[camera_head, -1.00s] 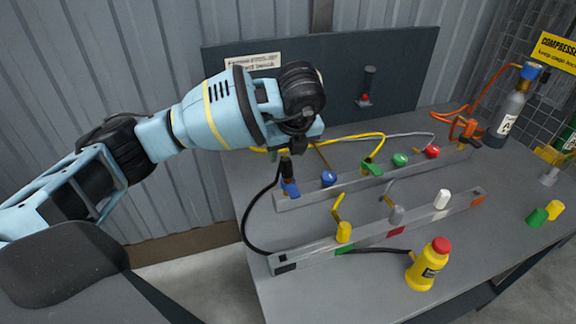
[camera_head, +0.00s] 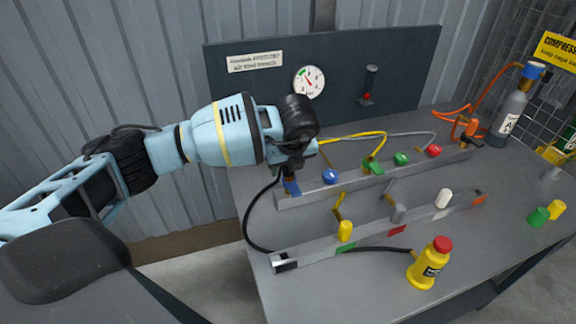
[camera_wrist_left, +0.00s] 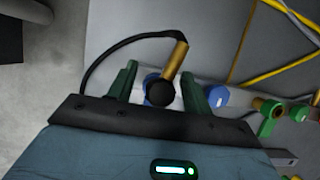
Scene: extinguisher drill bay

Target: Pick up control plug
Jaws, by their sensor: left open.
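The plug with the black cable, which I take as the control plug, shows a brass barrel (camera_wrist_left: 176,62) and a round black top (camera_wrist_left: 160,92) in the left wrist view. It stands at the left end of the rear rail (camera_head: 372,178). My left gripper (camera_wrist_left: 158,84) is open, with one green finger on each side of the black top; contact cannot be told. In the head view my left gripper (camera_head: 289,172) is low over that rail end and mostly hides the plug. A blue part (camera_head: 291,187) shows just below it. My right gripper is not in view.
Blue (camera_head: 330,176), green and red knobs stand along the rear rail. The front rail (camera_head: 370,238) carries yellow, grey and white pegs. A yellow bottle (camera_head: 429,264) stands at the front. Yellow and grey hoses run behind the rear rail. A gas cylinder (camera_head: 508,112) stands at back right.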

